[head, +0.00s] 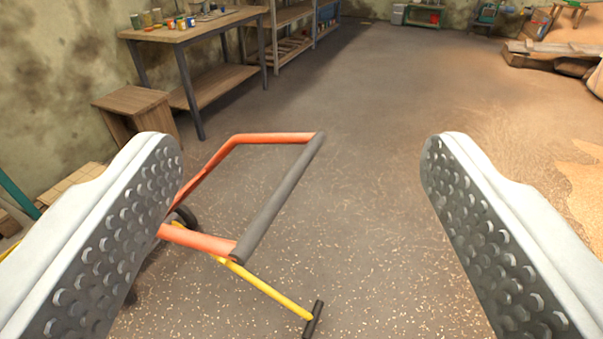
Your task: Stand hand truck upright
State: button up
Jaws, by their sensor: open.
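The hand truck (208,243) has an orange tube frame with a dark grey grip bar (279,197) across its end. It appears tipped over, low over the floor, with the grip bar toward the middle of the view. One dark wheel (184,217) shows partly behind my gripper's left finger, which hides the rest of the frame. My gripper (302,230) is open, its two pale, studded fingers wide apart. The grip bar is seen between the fingers, nearer the left one. Nothing is held, and I cannot tell the depth between fingers and bar.
A yellow rod with a black cross handle (313,319) extends below the grip bar. A workbench (196,30) with paint cans, a wooden crate (131,108) and shelves (285,22) line the left. Planks and sand (560,52) lie at right. The middle floor is clear.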

jog(key=shift+c, duration=1.3)
jog(key=shift+w+f, duration=0.2)
jog(key=shift+c, duration=1.3)
jog(key=m+g+y, duration=0.5)
jog(key=g+y, duration=0.5)
jog(key=y, duration=0.8)
send_near(288, 182)
jog(key=x, duration=0.3)
jog(key=w+f+x, duration=0.1)
jog(key=x, duration=0.6)
jog(key=shift+w+a+f, duration=0.1)
jog(key=shift+w+f, duration=0.1)
jog(key=shift+w, duration=0.1)
